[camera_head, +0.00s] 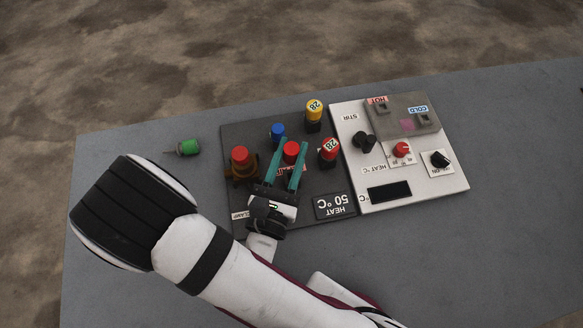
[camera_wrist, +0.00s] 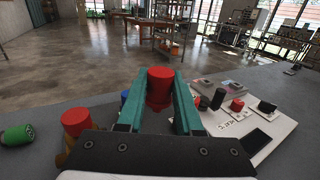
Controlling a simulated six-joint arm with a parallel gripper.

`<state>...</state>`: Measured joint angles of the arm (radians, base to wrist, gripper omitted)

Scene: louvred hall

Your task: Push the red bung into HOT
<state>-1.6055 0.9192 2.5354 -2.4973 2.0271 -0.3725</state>
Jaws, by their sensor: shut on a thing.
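My gripper (camera_head: 289,160) has its two teal fingers shut on a red bung (camera_head: 291,148). The bung also shows between the fingertips in the wrist view (camera_wrist: 160,84), looking upright. Its lower end is hard to make out in both views, so I cannot tell how far it is above the dark board. The HOT opening (camera_head: 382,108) is a dark hole beside the red HOT label (camera_head: 377,100), on a grey block (camera_head: 404,124) at the back right. The COLD opening (camera_head: 424,118) lies to its right by a blue label.
On the dark board (camera_head: 336,184) stand another red-topped piece (camera_head: 240,155), a blue one (camera_head: 277,130), a yellow one (camera_head: 314,107) and a red one marked 28 (camera_head: 329,147). The white panel has knobs (camera_head: 401,149). A green-handled item (camera_head: 188,147) lies left.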

